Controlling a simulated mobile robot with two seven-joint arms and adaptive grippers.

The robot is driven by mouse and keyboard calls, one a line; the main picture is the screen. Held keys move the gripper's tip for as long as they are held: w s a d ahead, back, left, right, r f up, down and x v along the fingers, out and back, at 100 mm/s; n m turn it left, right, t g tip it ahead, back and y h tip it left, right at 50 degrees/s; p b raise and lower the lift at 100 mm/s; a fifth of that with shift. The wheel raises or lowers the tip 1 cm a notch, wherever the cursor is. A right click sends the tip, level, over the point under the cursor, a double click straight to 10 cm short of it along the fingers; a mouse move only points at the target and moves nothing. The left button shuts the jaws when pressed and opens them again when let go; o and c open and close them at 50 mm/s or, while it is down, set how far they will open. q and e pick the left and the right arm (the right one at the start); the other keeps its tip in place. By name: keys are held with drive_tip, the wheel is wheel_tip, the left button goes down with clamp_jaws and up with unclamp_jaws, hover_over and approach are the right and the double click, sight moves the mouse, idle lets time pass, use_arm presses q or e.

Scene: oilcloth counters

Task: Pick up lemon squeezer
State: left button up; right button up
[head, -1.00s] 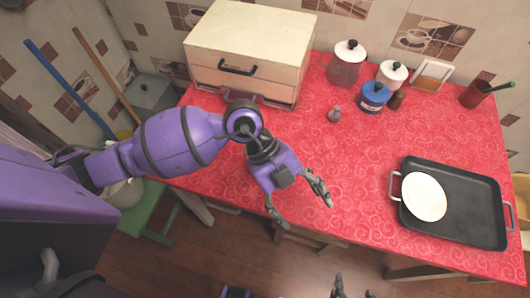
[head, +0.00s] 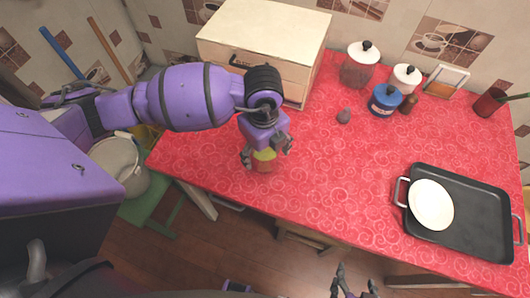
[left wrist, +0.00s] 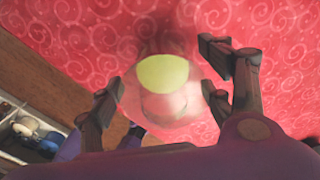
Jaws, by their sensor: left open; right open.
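The lemon squeezer (head: 264,167) looks like a clear, pinkish see-through piece with a yellow-green top. It stands on the red cloth near the counter's front edge, partly hidden by my left gripper in the head view. In the left wrist view the lemon squeezer (left wrist: 163,75) sits between the spread fingers. My left gripper (head: 266,152) is open around it, with gaps to the fingers in the left wrist view; contact cannot be told in the head view. My right gripper (head: 353,288) is open and empty at the bottom of the head view, in front of the counter.
A wooden drawer box (head: 262,45) stands behind my left arm. Jars (head: 360,65), a blue canister (head: 385,100) and a small grey object (head: 344,116) stand toward the back. A black tray (head: 475,215) with a white plate (head: 431,205) lies right. The middle cloth is clear.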

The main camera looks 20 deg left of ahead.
use_arm(q)
wheel_tip(320, 180, down, 3)
drive_tip(key=shift+r, duration=0.15)
drive_tip(key=shift+c, duration=0.5)
drive_tip(key=shift+r, duration=0.1)
drive_tip(key=c, duration=1.3)
